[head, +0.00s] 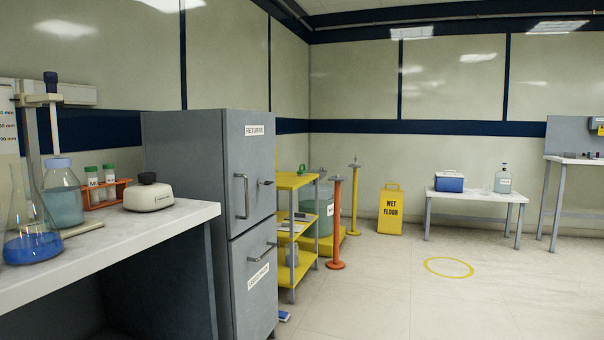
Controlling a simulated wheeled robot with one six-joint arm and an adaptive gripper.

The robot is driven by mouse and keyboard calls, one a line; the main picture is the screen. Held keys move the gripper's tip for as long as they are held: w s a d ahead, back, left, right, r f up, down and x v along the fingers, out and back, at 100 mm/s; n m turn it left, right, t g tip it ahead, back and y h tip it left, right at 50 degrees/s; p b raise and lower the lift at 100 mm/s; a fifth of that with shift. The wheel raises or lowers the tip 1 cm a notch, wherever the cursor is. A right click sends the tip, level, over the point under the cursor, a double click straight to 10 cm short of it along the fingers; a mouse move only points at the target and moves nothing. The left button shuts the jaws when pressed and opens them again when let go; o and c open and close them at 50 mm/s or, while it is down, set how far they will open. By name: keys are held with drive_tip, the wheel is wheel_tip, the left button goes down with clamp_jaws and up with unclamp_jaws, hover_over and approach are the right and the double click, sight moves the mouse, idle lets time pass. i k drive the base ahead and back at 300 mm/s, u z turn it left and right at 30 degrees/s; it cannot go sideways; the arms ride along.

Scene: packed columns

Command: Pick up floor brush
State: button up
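I cannot make out a floor brush for certain in the head view. A small blue and white item (284,316) lies on the floor at the right foot of the grey cabinet. It is partly hidden by the cabinet, and I cannot tell what it is. My gripper is not in view.
A lab bench (110,248) with glassware stands at left, beside the grey cabinet (210,220). The floor at centre right, with a yellow ring (449,275), is clear.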

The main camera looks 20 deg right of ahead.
sight(301, 172)
drive_tip(key=z, duration=0.45)
drive_tip(key=k, duration=0.6)
drive_tip(key=z, duration=0.05)
drive_tip(key=i, duration=1.55)
drive_tip(key=z, duration=0.8)
drive_tip(key=i, duration=3.65)
drive_tip(key=u, duration=1.2)
drive_tip(key=i, duration=1.35)
drive_tip(key=u, duration=0.6)
